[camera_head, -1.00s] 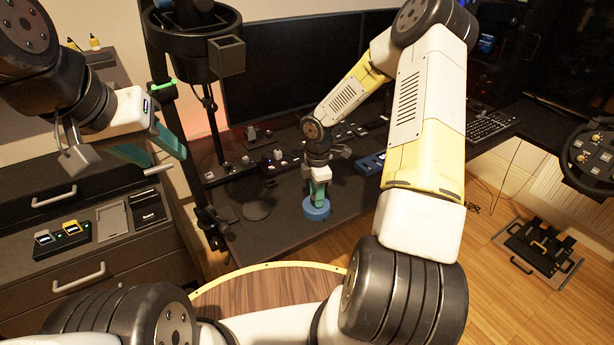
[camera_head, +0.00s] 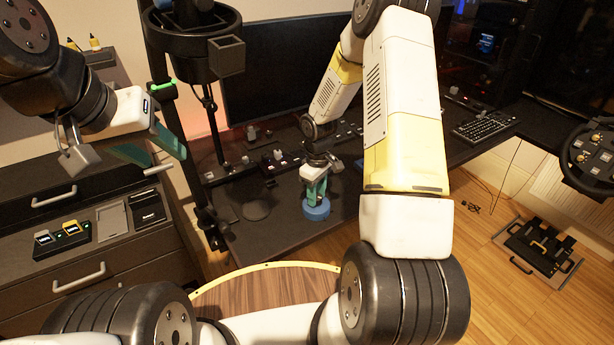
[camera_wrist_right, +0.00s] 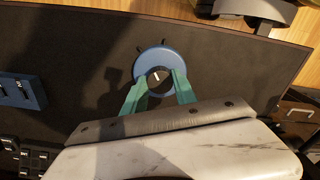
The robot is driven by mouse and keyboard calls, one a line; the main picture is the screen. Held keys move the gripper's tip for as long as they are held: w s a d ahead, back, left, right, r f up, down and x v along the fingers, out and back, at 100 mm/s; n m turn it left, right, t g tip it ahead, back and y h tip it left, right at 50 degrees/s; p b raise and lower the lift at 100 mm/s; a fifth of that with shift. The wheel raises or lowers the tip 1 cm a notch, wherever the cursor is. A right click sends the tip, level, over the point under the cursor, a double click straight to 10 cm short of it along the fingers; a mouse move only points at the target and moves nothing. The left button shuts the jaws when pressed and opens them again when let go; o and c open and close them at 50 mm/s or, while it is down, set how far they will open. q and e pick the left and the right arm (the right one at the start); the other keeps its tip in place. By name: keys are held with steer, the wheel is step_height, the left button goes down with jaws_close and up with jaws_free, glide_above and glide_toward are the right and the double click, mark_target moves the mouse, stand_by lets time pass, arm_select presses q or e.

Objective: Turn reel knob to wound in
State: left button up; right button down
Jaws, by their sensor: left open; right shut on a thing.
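The reel (camera_head: 316,210) is a blue round disc on the dark desk, near its front edge. In the right wrist view the blue ring (camera_wrist_right: 160,60) surrounds a dark centre with a small pale mark, the knob (camera_wrist_right: 156,77). My right gripper (camera_head: 317,196) points down at the reel from above. Its green fingers (camera_wrist_right: 158,88) are shut on the knob at the centre, and the fingertips partly hide it. My left gripper (camera_head: 152,150) is open and empty, raised over the drawer cabinet at the left.
The dark desk (camera_head: 270,232) has free room around the reel. A blue box (camera_wrist_right: 20,91) lies near it in the right wrist view. A round dark pad (camera_head: 257,211) lies to its left. A monitor and keyboard (camera_head: 483,125) stand behind.

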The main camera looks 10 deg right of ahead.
steer(key=m, duration=0.6)
steer(key=shift+m, duration=0.3)
stand_by(0.4)
steer(key=c, duration=1)
jaws_free()
steer(key=shift+o, duration=0.2)
step_height(320, 180, up, 8)
steer(key=shift+f, duration=0.1)
